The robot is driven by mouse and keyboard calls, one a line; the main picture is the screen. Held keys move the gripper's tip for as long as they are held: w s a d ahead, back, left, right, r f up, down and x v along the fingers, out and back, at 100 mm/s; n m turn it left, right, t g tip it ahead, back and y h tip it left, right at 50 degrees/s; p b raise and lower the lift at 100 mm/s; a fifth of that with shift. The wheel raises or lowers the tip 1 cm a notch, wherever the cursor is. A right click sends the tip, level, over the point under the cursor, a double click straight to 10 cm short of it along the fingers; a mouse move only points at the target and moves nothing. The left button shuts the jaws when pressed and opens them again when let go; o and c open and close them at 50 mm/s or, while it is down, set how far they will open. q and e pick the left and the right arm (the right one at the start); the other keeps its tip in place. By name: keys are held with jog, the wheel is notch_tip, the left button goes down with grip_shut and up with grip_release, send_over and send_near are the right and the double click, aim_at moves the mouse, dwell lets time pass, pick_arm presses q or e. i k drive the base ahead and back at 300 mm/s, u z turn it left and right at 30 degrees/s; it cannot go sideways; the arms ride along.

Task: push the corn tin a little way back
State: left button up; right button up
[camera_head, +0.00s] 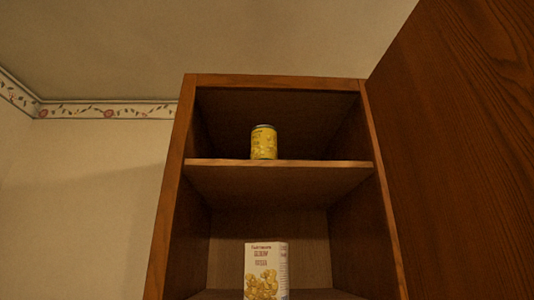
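A small yellow tin with a dark top, which looks like the corn tin (263,142), stands upright on the upper shelf (280,180) of an open wooden cabinet. It is near the shelf's front edge, a little left of the middle. Its label is too small to read. Neither of my grippers shows in the head view.
A white box (266,270) with a yellowish picture stands on the lower shelf. The cabinet door (455,150) is swung open and fills the right side. The upper shelf is otherwise clear on both sides of the tin. A wall with a floral border is at left.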

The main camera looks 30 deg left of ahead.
aim_at(265, 145)
jog(key=z, duration=0.65)
jog(key=k, duration=1.3)
jog(key=u, duration=0.7)
